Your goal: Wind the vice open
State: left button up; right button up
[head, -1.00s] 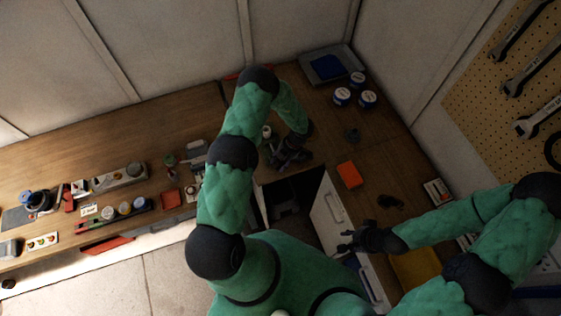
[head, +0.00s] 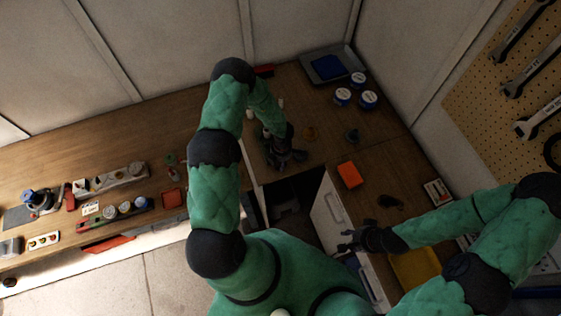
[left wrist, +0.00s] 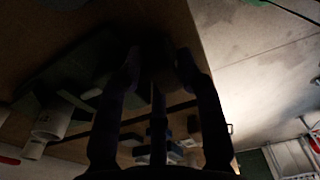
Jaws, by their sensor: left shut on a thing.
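A dark green-grey body (left wrist: 72,80) lies beside the fingers in that view, possibly the vice body; I cannot be sure. In the head view the vice cannot be told apart from the gripper and arm. My right gripper (head: 346,240) hangs with fingers apart and empty beside the white drawer front.
Blue-lidded tubs (head: 357,79) and a grey tray (head: 313,66) stand at the back. Small parts fill the left bench. A white drawer front (head: 330,215) stands below the edge.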

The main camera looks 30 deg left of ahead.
pick_arm(q)
jog(key=shift+s+a+f+t+h+b, duration=0.15)
jog(key=shift+t+h+b, duration=0.25)
jog(key=shift+b, duration=0.25)
jog(key=t+h+b, duration=0.1)
jog(key=b, duration=0.3)
jog(key=t+h+b, duration=0.1)
jog(key=t+b, duration=0.1)
jog(key=b, duration=0.3)
jog(key=shift+s+a+f, duration=0.1)
jog(key=shift+s+f, duration=0.1)
jog(key=shift+r+t+h+b, duration=0.15)
jog(key=shift+t+h+b, duration=0.25)
jog(key=shift+b, duration=0.85)
jog(key=o, duration=0.9)
jog(key=shift+r, duration=0.1)
jog(key=shift+v, duration=5.95)
